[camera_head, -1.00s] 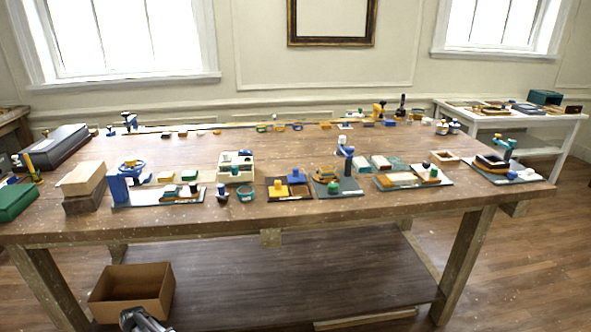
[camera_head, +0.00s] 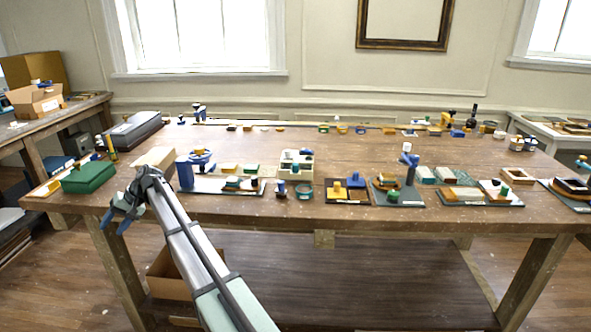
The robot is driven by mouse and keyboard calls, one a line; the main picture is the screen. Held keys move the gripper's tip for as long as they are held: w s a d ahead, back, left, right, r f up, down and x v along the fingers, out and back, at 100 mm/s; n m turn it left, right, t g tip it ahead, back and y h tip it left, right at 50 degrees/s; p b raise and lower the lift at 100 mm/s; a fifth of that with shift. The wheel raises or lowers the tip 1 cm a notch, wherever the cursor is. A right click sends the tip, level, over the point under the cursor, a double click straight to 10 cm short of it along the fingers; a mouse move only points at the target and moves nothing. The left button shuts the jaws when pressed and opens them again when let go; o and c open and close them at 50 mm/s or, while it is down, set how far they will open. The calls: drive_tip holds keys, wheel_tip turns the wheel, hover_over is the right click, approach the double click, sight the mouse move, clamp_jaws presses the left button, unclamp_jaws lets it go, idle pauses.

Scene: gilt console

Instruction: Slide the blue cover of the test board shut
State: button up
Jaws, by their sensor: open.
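Several small boards lie along the front of the wooden workbench (camera_head: 300,214). A brown board (camera_head: 345,199) near the front middle carries a blue piece with a knob (camera_head: 355,181) beside a yellow knobbed piece (camera_head: 337,189). It may be the test board with its blue cover, but it is too small to tell. A grey board (camera_head: 225,189) left of it has a tall blue block (camera_head: 184,173) at its left end. My gripper (camera_head: 115,226) is open and empty, with blue fingers pointing down, off the bench's front left edge. It is apart from all boards.
A dark grey case (camera_head: 134,130) lies behind. A cardboard box (camera_head: 170,272) sits on the lower shelf. The bench's middle is largely clear.

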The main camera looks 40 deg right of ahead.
drive_tip(key=w+d+r+t, duration=0.1)
drive_tip(key=w+d+r, duration=0.1)
drive_tip(key=r, duration=0.6)
drive_tip(key=w+d+r, duration=0.1)
drive_tip(key=w+r, duration=0.1)
drive_tip(key=r, duration=0.6)
drive_tip(key=d+r+m+t, duration=0.1)
drive_tip(key=d+r, duration=0.6)
drive_tip(key=d, duration=0.5)
drive_tip(key=s+d+t+h, duration=0.1)
drive_tip(key=s+d, duration=0.2)
drive_tip(key=d, duration=0.6)
drive_tip(key=s+d+h, duration=0.1)
drive_tip(key=s+d, duration=0.2)
drive_tip(key=d, duration=0.5)
drive_tip(key=n+g+h, duration=0.1)
drive_tip(key=n+h, duration=0.1)
drive_tip(key=h, duration=0.5)
approach(357, 173)
drive_tip(key=x, duration=0.9)
drive_tip(key=shift+w, duration=0.1)
